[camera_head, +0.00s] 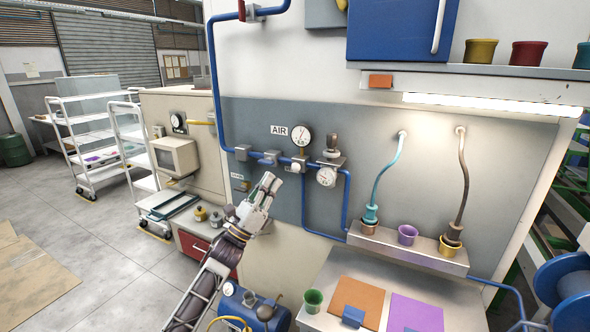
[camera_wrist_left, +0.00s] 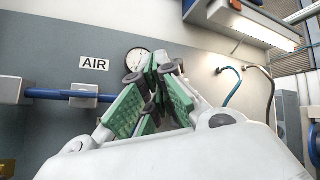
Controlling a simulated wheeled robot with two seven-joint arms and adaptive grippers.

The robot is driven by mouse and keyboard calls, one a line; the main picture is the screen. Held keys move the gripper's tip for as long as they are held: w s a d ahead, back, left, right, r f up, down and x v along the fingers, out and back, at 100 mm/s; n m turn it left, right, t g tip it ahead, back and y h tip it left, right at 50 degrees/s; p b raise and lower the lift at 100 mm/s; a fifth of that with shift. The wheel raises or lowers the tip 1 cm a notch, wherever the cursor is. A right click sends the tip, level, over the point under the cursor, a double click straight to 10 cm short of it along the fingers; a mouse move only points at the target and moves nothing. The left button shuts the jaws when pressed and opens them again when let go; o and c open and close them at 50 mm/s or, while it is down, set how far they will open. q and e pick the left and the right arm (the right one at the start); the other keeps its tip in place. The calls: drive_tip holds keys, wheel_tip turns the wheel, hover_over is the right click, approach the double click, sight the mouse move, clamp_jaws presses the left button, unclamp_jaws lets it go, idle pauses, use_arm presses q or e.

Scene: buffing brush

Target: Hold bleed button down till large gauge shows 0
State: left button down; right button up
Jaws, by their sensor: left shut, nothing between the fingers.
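The large gauge (camera_head: 301,134), a white dial with a dark rim, sits on the grey wall panel beside the AIR sign (camera_head: 279,130). In the left wrist view the large gauge (camera_wrist_left: 137,56) is partly hidden by my fingers, and its reading is too small to tell. A smaller gauge (camera_head: 326,177) hangs below the regulator to its right. My left gripper (camera_head: 270,181) is shut and empty, pointing up, below and left of the large gauge; its green-padded fingers (camera_wrist_left: 155,75) fill the middle of the wrist view. I cannot make out the bleed button for certain. My right gripper is not in view.
A blue pipe (camera_head: 223,100) runs down the wall and along the fittings (camera_head: 270,157). A small shelf (camera_head: 410,249) with cups stands right. Below are a workbench (camera_head: 335,277) with coloured mats and a blue tank (camera_head: 240,302). Floor at left is mostly open.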

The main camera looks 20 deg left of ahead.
sight(296, 167)
use_arm(q)
drive_tip(key=shift+w, duration=0.15)
drive_tip(key=w+b, duration=0.2)
drive_tip(key=w, duration=0.6)
drive_tip(key=shift+w+d, duration=0.25)
drive_tip(key=shift+d, duration=0.1)
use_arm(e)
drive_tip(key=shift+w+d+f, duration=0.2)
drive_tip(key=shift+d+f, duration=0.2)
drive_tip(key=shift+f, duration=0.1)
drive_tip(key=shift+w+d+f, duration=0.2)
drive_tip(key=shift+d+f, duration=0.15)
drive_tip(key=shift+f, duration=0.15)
use_arm(q)
drive_tip(key=shift+w+b, duration=0.25)
drive_tip(key=shift+b, duration=0.1)
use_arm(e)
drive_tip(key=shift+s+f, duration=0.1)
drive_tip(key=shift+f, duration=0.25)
use_arm(q)
drive_tip(key=shift+w+b, duration=0.55)
drive_tip(key=shift+w, duration=0.15)
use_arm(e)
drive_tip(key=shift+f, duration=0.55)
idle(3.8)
